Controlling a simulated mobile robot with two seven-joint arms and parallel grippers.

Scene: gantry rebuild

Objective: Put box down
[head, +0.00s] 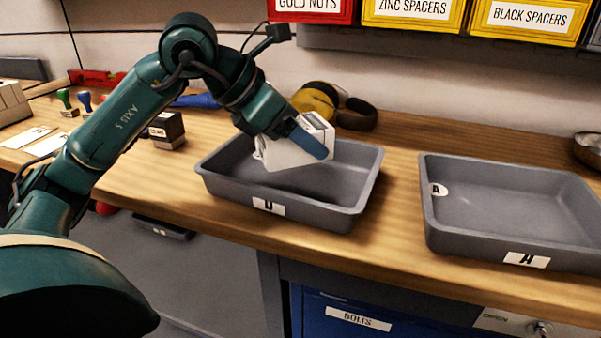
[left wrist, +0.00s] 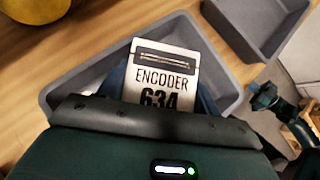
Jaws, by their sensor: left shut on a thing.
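A white box (head: 293,154) is held tilted over the left grey tray (head: 365,190), which has a label that looks like "U". In the left wrist view the box (left wrist: 160,75) reads "ENCODER 634". My left gripper (head: 312,140) is shut on the box, with a blue finger across its side. The box's lower end is at or inside the tray's opening; I cannot tell whether it touches the tray floor. In the left wrist view the tray (left wrist: 75,85) surrounds the box.
A second grey tray (head: 432,215), with an "A" tag, stands empty to the right. Yellow and black ear muffs (head: 320,100) lie behind the left tray. A dark stamp block (head: 167,130) and several small stamps are at left. Labelled bins (head: 410,10) hang above the bench.

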